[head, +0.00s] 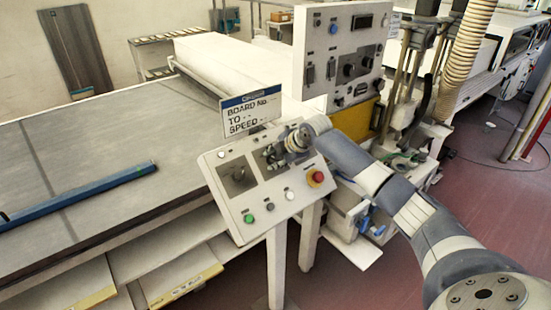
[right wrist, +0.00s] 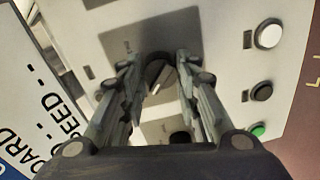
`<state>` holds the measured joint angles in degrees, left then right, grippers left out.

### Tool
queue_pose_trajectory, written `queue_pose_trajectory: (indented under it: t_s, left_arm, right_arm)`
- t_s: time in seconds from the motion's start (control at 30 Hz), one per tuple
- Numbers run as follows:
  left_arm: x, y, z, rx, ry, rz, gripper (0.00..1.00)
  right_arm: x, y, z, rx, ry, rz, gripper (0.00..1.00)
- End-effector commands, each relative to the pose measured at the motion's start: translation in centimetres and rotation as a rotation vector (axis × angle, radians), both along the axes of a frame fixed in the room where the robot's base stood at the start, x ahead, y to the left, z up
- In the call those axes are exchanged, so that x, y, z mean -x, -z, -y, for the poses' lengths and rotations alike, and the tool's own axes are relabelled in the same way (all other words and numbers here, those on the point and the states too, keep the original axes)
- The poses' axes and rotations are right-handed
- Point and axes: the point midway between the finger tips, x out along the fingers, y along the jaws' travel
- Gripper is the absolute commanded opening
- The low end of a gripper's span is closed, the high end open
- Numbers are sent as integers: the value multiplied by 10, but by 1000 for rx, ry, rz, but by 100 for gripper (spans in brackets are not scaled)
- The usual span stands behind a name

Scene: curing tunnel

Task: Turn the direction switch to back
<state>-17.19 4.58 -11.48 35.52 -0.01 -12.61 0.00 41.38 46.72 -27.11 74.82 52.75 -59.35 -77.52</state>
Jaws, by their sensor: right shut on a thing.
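The slanted control panel (head: 230,205) stands on a post in the head view, with two dark switch plates. My right gripper (head: 273,155) reaches over the right-hand plate and hides most of its switch. In the right wrist view a black rotary switch knob (right wrist: 159,74) sits between the two fingers of my right gripper (right wrist: 160,85), which is shut on it. The knob's bar slants from lower left to upper right. No readable label shows which position it is in. A second knob (head: 238,175) on the left-hand plate is free; it also shows low in the wrist view (right wrist: 180,137). My left gripper is out of view.
Green (head: 249,218), black (head: 270,207) and white (head: 290,194) buttons line the panel's lower edge, with a red stop button (head: 316,178) at the right. A board sign (head: 250,110) stands behind. A flat conveyor table (head: 95,165) lies left, and a taller switch box (head: 345,60) behind.

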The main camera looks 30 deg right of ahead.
Motion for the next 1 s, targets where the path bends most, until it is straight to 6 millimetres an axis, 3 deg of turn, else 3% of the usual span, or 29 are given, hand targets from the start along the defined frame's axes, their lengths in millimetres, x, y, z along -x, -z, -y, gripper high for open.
queue_pose_trajectory:
  t_s: [0.37, 0.4, 0.5, 1.0]
  left_arm:
    - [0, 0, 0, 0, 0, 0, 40]
    - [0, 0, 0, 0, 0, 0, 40]
    - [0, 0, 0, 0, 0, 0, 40]
    - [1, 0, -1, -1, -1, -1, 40]
  right_arm:
    - [0, 0, 0, 6, -5, -1, 6]
    - [0, 0, 0, 6, -5, -1, 32]
    - [0, 0, 0, 5, -5, 0, 50]
    - [8, -9, 1, 5, -4, 1, 50]
